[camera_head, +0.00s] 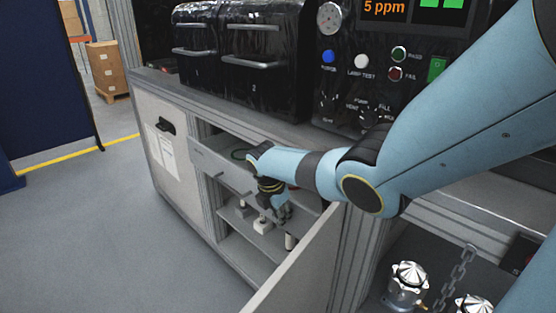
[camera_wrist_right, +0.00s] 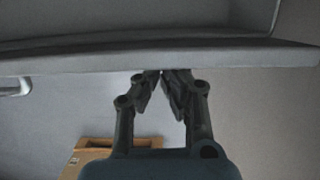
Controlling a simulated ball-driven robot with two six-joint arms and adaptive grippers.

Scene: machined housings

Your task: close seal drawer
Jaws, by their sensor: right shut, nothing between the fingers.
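The seal drawer (camera_head: 207,162) is pulled out of the cabinet below the bench top, with its grey front and a small handle (camera_head: 216,175) facing the floor side. A dark ring lies inside it. My right gripper (camera_head: 283,212) is in front of the drawer, towards its right end, pointing down; my forearm hides part of the drawer. In the right wrist view the drawer's front panel (camera_wrist_right: 90,60) crosses the top, with a handle (camera_wrist_right: 15,87) at left. The right gripper (camera_wrist_right: 160,76) is shut and empty, its tips close to the panel; contact is unclear. My left gripper is out of view.
An open cabinet door (camera_head: 300,272) stands out to the right of the drawer. Shelves below hold small parts (camera_head: 263,226). Floor at left is clear.

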